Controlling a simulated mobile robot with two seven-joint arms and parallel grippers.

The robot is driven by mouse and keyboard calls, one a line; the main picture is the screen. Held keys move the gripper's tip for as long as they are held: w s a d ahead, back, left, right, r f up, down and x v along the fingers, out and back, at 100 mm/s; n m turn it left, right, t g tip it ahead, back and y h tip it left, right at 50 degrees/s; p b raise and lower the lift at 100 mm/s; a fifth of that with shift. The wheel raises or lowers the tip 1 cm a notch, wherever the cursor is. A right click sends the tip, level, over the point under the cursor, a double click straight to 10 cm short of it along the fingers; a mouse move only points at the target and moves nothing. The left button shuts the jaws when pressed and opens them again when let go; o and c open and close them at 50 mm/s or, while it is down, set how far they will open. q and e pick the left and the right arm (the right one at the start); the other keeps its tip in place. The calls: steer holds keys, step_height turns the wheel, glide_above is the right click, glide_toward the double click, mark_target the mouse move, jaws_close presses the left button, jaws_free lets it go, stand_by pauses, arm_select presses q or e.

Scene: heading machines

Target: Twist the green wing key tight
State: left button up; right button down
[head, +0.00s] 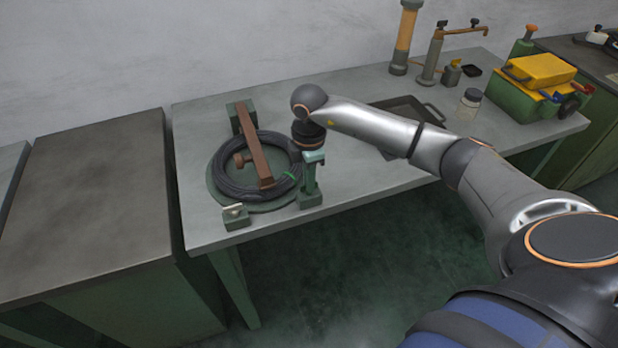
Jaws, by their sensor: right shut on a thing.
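A green wing-shaped piece (314,157), which looks like the wing key, tops a green upright post (309,181) at the right of a black cable coil (233,188). My right gripper (311,153) points down onto this top from above and is shut on it. Its fingertips are small and mostly hidden, so the exact hold on the wings is unclear. I cannot tell from this view how tight the key is. My left gripper is not in view.
A brown bar (253,145) crosses the coil on a round green base. A small green block (236,217) stands at the front edge. A dark tray (408,112), a jar (469,104) and a yellow-green machine (539,78) stand to the right. The bench front-centre (365,185) is clear.

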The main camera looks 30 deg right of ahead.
steer(key=shift+r, duration=0.1)
steer(key=c, duration=1)
jaws_free()
step_height(320, 180, up, 12)
steer(key=b, duration=0.1)
steer(key=shift+r+b, duration=0.25)
steer(key=shift+b, duration=0.05)
